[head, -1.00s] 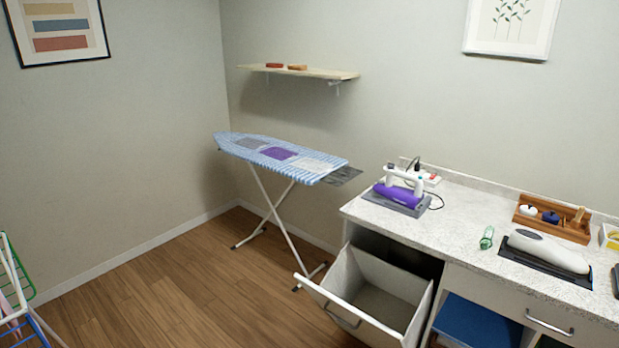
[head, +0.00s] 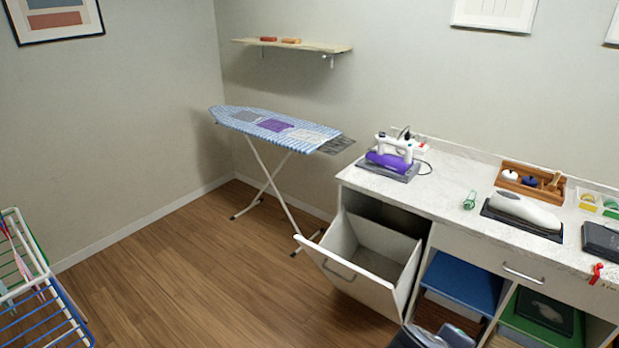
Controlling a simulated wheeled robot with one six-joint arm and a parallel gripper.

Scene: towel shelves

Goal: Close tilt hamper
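The tilt hamper (head: 358,282) is the white bin with a bar handle under the left end of the counter. It is tilted out and open at the top, with its front panel leaning toward the room. The inside that shows looks empty. A dark grey part at the bottom edge, right of the hamper's lower corner, looks like part of my own arm. My gripper's fingers cannot be made out in this view.
An ironing board (head: 273,132) stands behind left. A drying rack (head: 40,285) is at the left edge. The wood floor (head: 190,270) between is clear.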

